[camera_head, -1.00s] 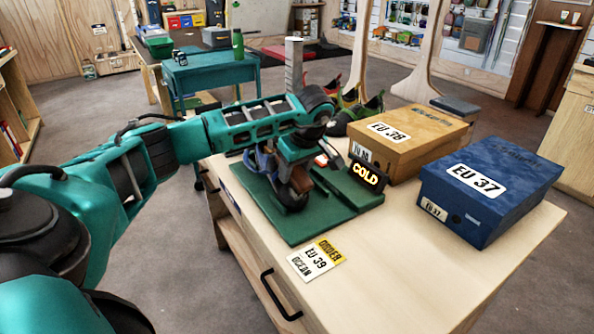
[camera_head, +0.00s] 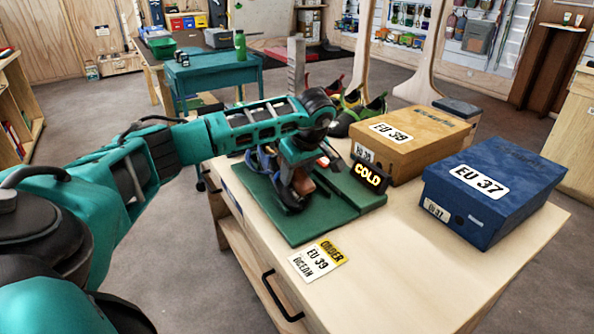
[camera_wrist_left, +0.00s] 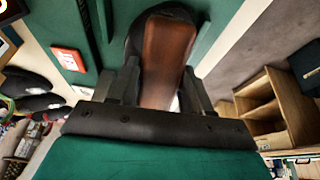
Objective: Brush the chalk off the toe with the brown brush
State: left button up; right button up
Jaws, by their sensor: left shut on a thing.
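My left gripper (camera_head: 302,178) is over the green mat (camera_head: 330,214) on the table, pointing down. In the left wrist view its fingers (camera_wrist_left: 158,88) are shut on the brown brush (camera_wrist_left: 168,50), whose wooden back faces the camera. A dark rounded shape (camera_wrist_left: 133,45), seemingly the shoe's toe, shows past the brush's edge. In the head view the shoe (camera_head: 288,203) stands on the mat, with blue parts (camera_head: 264,164) behind the gripper. Brush and gripper cover much of the shoe, so chalk on the toe and bristle contact cannot be made out. My right gripper is out of view.
A tan EU 38 box (camera_head: 415,152) and blue EU 37 box (camera_head: 492,205) stand right of the mat. An order card (camera_head: 318,261) lies in front. Colourful shoes (camera_head: 360,115) sit behind. The front right tabletop is clear.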

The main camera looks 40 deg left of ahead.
aim_at(303, 181)
pick_arm(q)
jog(key=shift+a+f, duration=0.1)
jog(key=shift+f, duration=0.25)
jog(key=shift+s+d+f+p, duration=0.2)
jog(key=shift+d, duration=0.45)
jog(key=shift+s+d+f+p, duration=0.15)
jog(key=shift+d, duration=0.45)
jog(key=shift+s+d+f, duration=0.25)
jog(key=shift+d+f, duration=0.2)
jog(key=shift+d, duration=0.35)
jog(key=shift+s+d+f, duration=0.2)
jog(key=shift+d+f, duration=0.2)
jog(key=shift+d, duration=0.35)
jog(key=shift+a, duration=0.15)
jog(key=shift+w+a+r, duration=0.25)
jog(key=shift+a, duration=0.45)
jog(key=shift+w+a+r, duration=0.2)
jog(key=shift+a, duration=0.5)
jog(key=shift+w+a+r+p, duration=0.15)
jog(key=shift+a+r, duration=0.15)
jog(key=shift+a, duration=0.4)
jog(key=shift+w+a+r+p, duration=0.15)
jog(key=shift+a+r, duration=0.1)
jog(key=shift+a, duration=0.45)
